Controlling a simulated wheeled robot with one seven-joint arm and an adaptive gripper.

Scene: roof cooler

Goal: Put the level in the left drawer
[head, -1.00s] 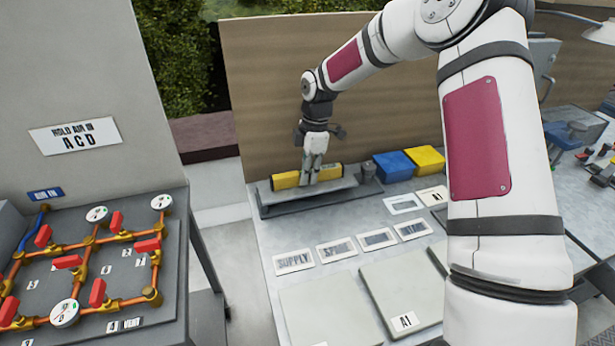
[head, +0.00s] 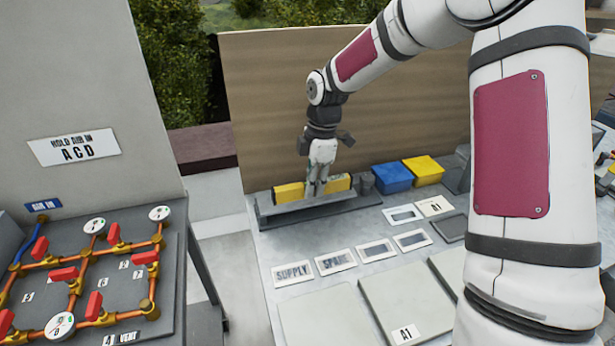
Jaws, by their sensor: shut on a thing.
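The level looks like a long yellow bar (head: 289,193) with dark marks, at the back of the grey workbench in the head view. It lies at a long grey tray or rack (head: 275,220), whose raised grey edge hides its lower part. My gripper (head: 318,188) points down over the middle of the level and is shut on it, hiding that part. I cannot tell whether the level is clear of the rack. Light grey flat panels are at the front of the bench, one (head: 405,305) tagged A1. I cannot tell which is the left drawer.
A blue box (head: 391,177) and a yellow box (head: 423,170) stand right of the rack, near a small dark cylinder (head: 366,183). A tan board (head: 270,100) rises behind. Label plates (head: 292,273) lie mid-bench. A pipe-and-valve panel (head: 90,275) stands left across a gap.

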